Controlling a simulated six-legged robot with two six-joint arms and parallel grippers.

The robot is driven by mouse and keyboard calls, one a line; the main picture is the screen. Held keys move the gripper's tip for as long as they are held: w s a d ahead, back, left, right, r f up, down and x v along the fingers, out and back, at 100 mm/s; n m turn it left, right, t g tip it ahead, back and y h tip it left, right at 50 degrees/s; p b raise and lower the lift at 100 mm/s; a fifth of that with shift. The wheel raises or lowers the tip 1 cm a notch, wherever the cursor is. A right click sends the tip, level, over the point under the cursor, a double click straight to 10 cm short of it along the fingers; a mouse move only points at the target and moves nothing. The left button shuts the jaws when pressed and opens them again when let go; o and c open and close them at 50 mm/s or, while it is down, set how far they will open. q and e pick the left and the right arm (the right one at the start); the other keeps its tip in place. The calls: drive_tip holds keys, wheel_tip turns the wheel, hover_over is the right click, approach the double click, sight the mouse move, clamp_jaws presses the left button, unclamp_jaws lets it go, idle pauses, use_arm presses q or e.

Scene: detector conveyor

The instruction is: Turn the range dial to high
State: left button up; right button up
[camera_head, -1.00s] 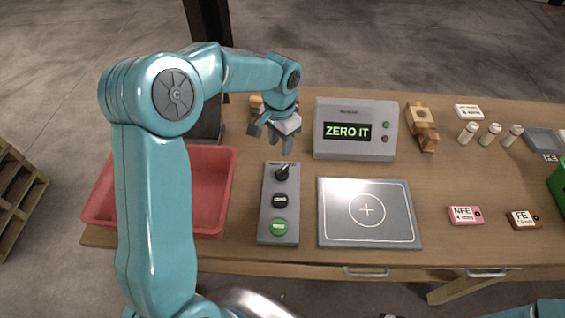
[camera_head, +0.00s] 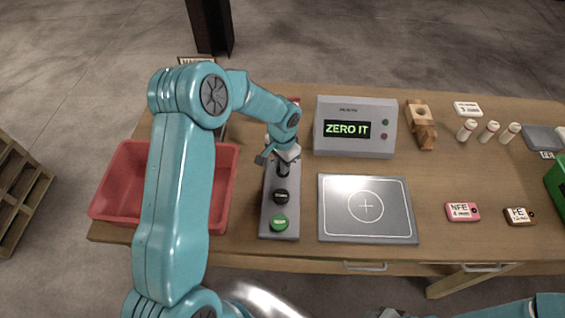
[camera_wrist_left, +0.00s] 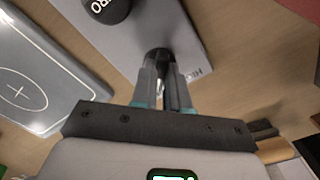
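The range dial (camera_head: 283,169) is a black knob at the far end of a grey control box (camera_head: 266,216). In the left wrist view, the dial (camera_wrist_left: 158,55) shows just beyond my fingertips, with part of a label beside it. My left gripper (camera_head: 286,160) points down over the dial. Its fingers (camera_wrist_left: 161,75) are close together with a narrow gap, at or touching the knob. I cannot tell whether they grip it, and they hide part of it.
A black button (camera_head: 281,197) and a green button (camera_head: 279,222) sit nearer on the box. A red tray (camera_head: 123,212) is left, a grey plate (camera_head: 338,232) right. A display unit reading "ZERO IT" (camera_head: 355,108) stands behind.

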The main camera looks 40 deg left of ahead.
use_arm(q)
drive_tip(key=shift+d, duration=0.1)
clamp_jaws()
drive_tip(key=shift+w+f+n+b, duration=0.15)
drive_tip(key=shift+n+b, duration=0.25)
drive_tip(key=shift+b, duration=0.45)
drive_tip(key=n+b, duration=0.5)
drive_tip(key=b, duration=0.2)
drive_tip(key=shift+f+n, duration=0.1)
drive_tip(key=shift+n, duration=0.3)
drive_tip(key=shift+n+b, duration=0.75)
drive_tip(key=shift+n, duration=0.15)
drive_tip(key=n+b, duration=0.3)
drive_tip(key=n, duration=0.1)
drive_tip(key=shift+r+n+b, duration=0.15)
drive_tip(key=shift+n+b, duration=0.4)
drive_tip(key=shift+n, duration=0.8)
drive_tip(key=shift+r+n+b, duration=0.1)
drive_tip(key=shift+n+b, duration=0.4)
drive_tip(key=shift+n, duration=0.85)
